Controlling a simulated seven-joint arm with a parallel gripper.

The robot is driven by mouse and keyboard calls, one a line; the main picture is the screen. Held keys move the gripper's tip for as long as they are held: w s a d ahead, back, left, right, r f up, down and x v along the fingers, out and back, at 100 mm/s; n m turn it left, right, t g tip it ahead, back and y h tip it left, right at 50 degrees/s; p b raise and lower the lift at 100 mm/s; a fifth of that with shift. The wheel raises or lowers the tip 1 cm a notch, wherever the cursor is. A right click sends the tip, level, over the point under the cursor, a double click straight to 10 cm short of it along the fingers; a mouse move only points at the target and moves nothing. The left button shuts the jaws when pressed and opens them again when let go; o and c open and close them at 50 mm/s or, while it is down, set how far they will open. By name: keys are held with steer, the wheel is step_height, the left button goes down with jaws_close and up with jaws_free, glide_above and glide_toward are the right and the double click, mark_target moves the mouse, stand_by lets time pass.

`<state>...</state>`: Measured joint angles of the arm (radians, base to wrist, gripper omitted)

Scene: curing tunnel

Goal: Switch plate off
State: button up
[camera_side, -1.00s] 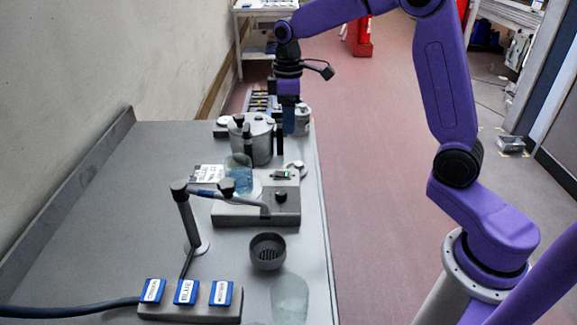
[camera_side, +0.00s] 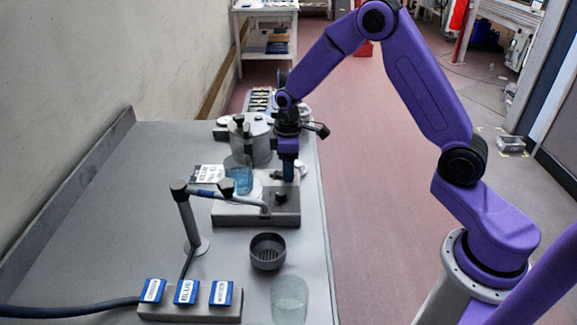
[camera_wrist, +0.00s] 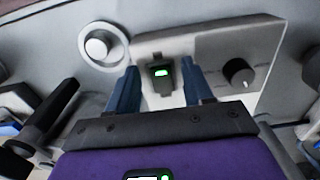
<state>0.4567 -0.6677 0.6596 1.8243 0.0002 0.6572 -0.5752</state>
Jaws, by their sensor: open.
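The plate is a grey box (camera_side: 240,217) on the bench, with a round top that bears a beaker of blue liquid (camera_side: 241,180). In the wrist view, a small switch with a green lit part (camera_wrist: 162,72) is on the plate's face, and a dark knob (camera_wrist: 238,72) is to its right. My gripper (camera_wrist: 160,88) is open and empty, with its blue fingers on either side of the switch. In the side view my gripper (camera_side: 288,175) is low over the plate's back right part and hides the switch. I cannot tell whether the fingers touch the plate.
A grey lidded pot (camera_side: 250,140) stands close behind the plate. A jointed arm on a post (camera_side: 190,225) reaches across the plate's front. A dark strainer cup (camera_side: 267,251), a clear beaker (camera_side: 289,300) and a block with blue labelled tags (camera_side: 187,293) are nearer. The bench's left side is clear.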

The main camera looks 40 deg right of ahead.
jaws_close()
steer(key=shift+w+a+g+h, duration=0.15)
steer(key=shift+a+g+h, duration=0.05)
steer(key=shift+g+h, duration=0.4)
steer(key=shift+w+a+r+g+h, duration=0.1)
steer(key=shift+r+g+h, duration=0.05)
steer(key=shift+g+h, duration=0.35)
